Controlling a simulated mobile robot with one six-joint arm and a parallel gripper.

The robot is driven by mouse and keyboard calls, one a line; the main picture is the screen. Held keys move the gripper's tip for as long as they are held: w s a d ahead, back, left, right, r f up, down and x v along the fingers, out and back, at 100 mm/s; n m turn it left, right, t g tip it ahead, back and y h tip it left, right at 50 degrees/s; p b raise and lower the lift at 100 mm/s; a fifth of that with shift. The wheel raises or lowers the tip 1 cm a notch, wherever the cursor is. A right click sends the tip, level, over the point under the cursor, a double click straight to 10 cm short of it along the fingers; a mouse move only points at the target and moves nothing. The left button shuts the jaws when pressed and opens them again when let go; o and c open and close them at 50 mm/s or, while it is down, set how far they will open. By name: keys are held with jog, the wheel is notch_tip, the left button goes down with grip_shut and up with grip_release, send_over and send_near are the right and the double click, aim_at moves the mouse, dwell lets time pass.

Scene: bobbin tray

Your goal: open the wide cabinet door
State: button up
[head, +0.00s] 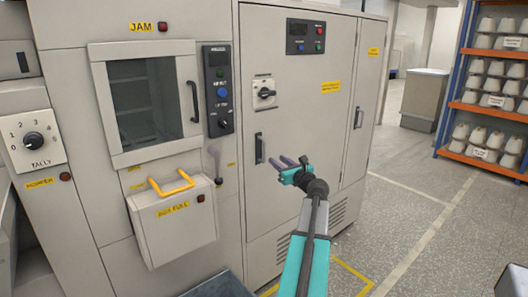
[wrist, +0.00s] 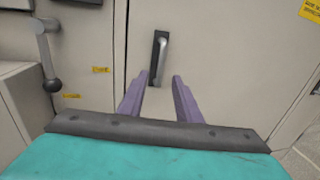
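The wide cabinet door (head: 290,120) is a pale grey panel and looks shut. Its upright handle (head: 259,148) is on the left side of the door. In the wrist view the handle (wrist: 159,58) is a silver bar on a black plate. My gripper (head: 279,161) is in front of the door, just right of the handle in the head view. In the wrist view my gripper (wrist: 159,80) has its two purple fingers apart and empty. The handle appears between and beyond the fingertips, its lower end level with them. I cannot tell the exact gap.
A rotary switch (head: 264,92) and a control panel (head: 306,38) are on the cabinet above. A narrower door with its own handle (head: 359,115) is at right. A grey lever (head: 215,163) and bin (head: 174,222) stand left. The floor at right is open before the shelves (head: 455,105).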

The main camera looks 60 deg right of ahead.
aim_at(264, 151)
jog(key=shift+p+x, duration=0.55)
jog(key=shift+x, duration=6.2)
jog(key=shift+d, duration=0.1)
jog(key=shift+c, duration=0.4)
jog(key=shift+f, duration=0.1)
grip_shut()
jog(key=shift+s, duration=0.2)
